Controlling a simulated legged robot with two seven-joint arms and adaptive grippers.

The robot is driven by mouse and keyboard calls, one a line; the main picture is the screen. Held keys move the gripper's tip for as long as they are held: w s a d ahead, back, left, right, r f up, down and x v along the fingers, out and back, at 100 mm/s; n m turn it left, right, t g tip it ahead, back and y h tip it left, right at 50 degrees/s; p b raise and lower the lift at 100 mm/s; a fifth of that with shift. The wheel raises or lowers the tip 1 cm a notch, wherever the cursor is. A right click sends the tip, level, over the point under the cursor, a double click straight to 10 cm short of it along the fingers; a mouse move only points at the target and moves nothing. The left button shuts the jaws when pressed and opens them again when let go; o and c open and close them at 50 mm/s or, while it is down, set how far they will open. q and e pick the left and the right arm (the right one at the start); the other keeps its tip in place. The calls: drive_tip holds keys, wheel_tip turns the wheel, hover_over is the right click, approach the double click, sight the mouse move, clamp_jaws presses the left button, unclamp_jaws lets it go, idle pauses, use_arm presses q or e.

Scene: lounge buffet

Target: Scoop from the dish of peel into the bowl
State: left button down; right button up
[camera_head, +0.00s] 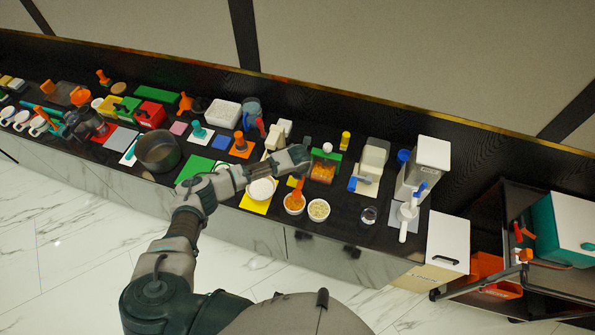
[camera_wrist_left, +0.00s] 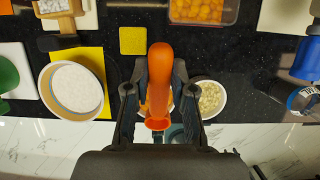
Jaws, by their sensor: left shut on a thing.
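My left gripper (camera_head: 301,163) is shut on an orange scoop (camera_head: 299,187), whose handle stands between the fingers in the left wrist view (camera_wrist_left: 160,65). The scoop is over a small white dish of orange peel (camera_head: 294,208); whether it touches the peel I cannot tell. In the wrist view the scoop and fingers hide most of this dish. A white bowl (camera_head: 261,189) with white contents sits on a yellow mat to the left of the dish, and also shows in the wrist view (camera_wrist_left: 74,88). My right gripper is not in view.
A dish of pale bits (camera_head: 319,210) stands close to the right of the peel dish. A clear box of orange pieces (camera_head: 323,169) is behind. A small glass (camera_head: 369,215) is farther right. A dark pot (camera_head: 158,151) stands left; the counter's front edge is near the dishes.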

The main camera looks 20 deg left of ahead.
sight(297, 186)
use_arm(q)
drive_tip(key=shift+a, duration=0.25)
drive_tip(key=s+t, duration=0.1)
drive_tip(key=t, duration=0.1)
drive_tip(key=s+t+b, duration=0.1)
drive_tip(key=t, duration=0.1)
drive_tip(key=s+f+t+b, duration=0.1)
drive_tip(key=t, duration=0.1)
drive_tip(key=shift+s+a, duration=0.3)
drive_tip(key=shift+s, duration=0.05)
drive_tip(key=shift+s+d+t+b, duration=0.1)
drive_tip(key=shift+s+t+b, duration=0.15)
drive_tip(key=shift+t+b, duration=0.35)
drive_tip(key=shift+s+f, duration=0.2)
drive_tip(key=shift+f, duration=0.7)
drive_tip(key=shift+s+a+f, duration=0.2)
drive_tip(key=shift+a+f, duration=0.05)
drive_tip(key=shift+f, duration=0.4)
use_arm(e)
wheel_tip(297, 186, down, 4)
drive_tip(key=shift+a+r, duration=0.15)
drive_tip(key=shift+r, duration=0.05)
use_arm(q)
drive_tip(key=shift+d, duration=0.1)
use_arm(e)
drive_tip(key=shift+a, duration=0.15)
